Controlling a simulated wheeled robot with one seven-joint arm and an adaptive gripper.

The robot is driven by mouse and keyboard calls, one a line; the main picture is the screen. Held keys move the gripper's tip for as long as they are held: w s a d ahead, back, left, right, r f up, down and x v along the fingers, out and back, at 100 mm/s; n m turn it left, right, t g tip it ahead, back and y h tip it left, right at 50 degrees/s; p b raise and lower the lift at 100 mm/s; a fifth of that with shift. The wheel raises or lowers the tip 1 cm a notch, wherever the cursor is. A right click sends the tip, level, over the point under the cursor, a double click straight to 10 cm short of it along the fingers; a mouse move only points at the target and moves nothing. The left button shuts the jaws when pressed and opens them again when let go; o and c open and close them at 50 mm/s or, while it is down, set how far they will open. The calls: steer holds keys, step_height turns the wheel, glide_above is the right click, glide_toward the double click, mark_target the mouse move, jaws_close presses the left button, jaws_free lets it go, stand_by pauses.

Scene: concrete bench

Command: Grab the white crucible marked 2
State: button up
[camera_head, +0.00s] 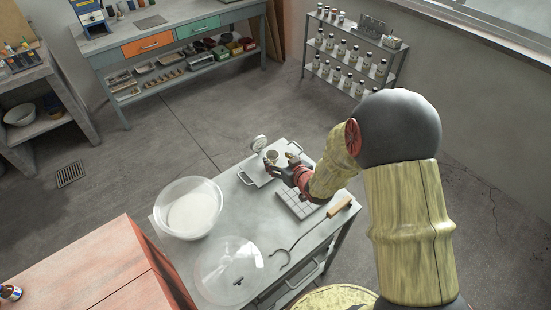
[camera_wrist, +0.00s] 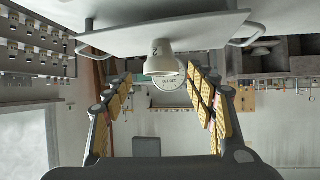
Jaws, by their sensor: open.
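The white crucible (camera_wrist: 161,62) marked 2 shows in the wrist view, which is upside down. It stands on a pale board with handles (camera_wrist: 205,27). In the head view the crucible (camera_head: 271,156) is small and partly hidden by my gripper. My gripper (camera_head: 281,164) is open at the board on the bench, with its fingers around or just in front of the crucible. In the wrist view my gripper (camera_wrist: 160,78) has one padded finger on each side, with gaps between them and the crucible. I cannot tell its exact depth.
A round dial (camera_head: 259,143) stands behind the crucible. On the metal bench (camera_head: 221,178) are a gridded tile block (camera_head: 297,203), a hooked rod with a wooden handle (camera_head: 340,206), a bowl of white powder (camera_head: 188,210) and a clear dome lid (camera_head: 229,270). A bottle rack (camera_head: 350,55) stands behind.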

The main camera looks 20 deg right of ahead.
mark_target(270, 155)
steer(key=b+x, duration=0.1)
steer(key=x, duration=0.5)
steer(key=shift+a+b, duration=0.2)
steer(key=shift+b, duration=0.2)
steer(key=shift+r, duration=0.1)
steer(key=shift+s, duration=0.1)
steer(key=shift+c, duration=1.3)
steer(key=c, duration=0.7)
steer(key=shift+c, duration=0.9)
